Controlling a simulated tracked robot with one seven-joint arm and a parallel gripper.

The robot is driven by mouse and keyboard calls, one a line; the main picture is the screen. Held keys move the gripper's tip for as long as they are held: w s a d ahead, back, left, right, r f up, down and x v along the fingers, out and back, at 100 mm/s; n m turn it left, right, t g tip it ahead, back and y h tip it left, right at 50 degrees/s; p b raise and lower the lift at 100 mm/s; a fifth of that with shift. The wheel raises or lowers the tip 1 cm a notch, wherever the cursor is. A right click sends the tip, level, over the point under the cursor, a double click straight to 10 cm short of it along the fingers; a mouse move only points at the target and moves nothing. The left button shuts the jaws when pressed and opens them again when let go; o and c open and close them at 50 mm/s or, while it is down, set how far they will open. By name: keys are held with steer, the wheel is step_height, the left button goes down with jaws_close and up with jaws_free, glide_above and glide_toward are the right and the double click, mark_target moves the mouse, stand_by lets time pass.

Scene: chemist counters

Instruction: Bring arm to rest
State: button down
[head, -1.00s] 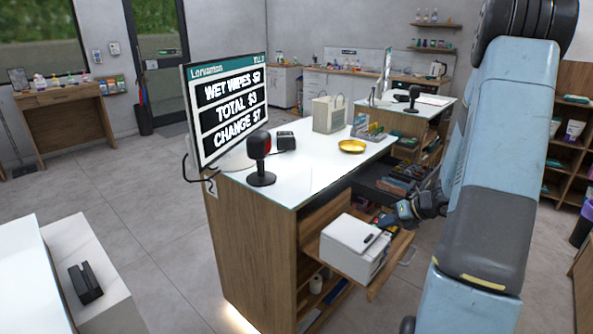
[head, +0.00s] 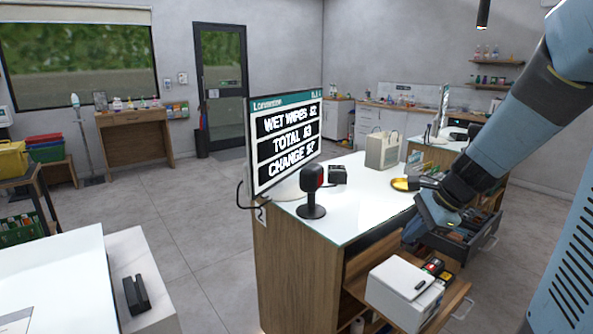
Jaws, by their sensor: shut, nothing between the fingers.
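My arm comes down from the upper right in the head view. My gripper (head: 420,183) is a small dark shape beyond the blue wrist, at the right edge of the white counter (head: 356,215). It appears shut, with nothing seen held. In the picture it lies right beside the yellow dish (head: 400,184); I cannot tell whether they touch. My wrist hides part of the counter's edge and of the open drawer (head: 461,247) behind it.
A till screen (head: 285,143), a dark scanner on a stand (head: 311,190) and a paper bag (head: 382,150) stand on the counter. A white printer (head: 403,292) sits on a pulled-out wooden shelf below my wrist. Open floor (head: 200,230) lies to the left.

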steer(key=s+a+r+n+t+h, duration=0.1)
steer(key=s+r+n+h, duration=0.1)
steer(key=s+r+n, duration=0.3)
steer(key=s+a+r+n+t+h, duration=0.1)
steer(key=s+r+n, duration=0.4)
steer(key=s+n, duration=0.5)
steer(key=shift+s+a+r+n+h, duration=0.4)
steer(key=shift+n+h, duration=0.3)
steer(key=shift+h, duration=0.2)
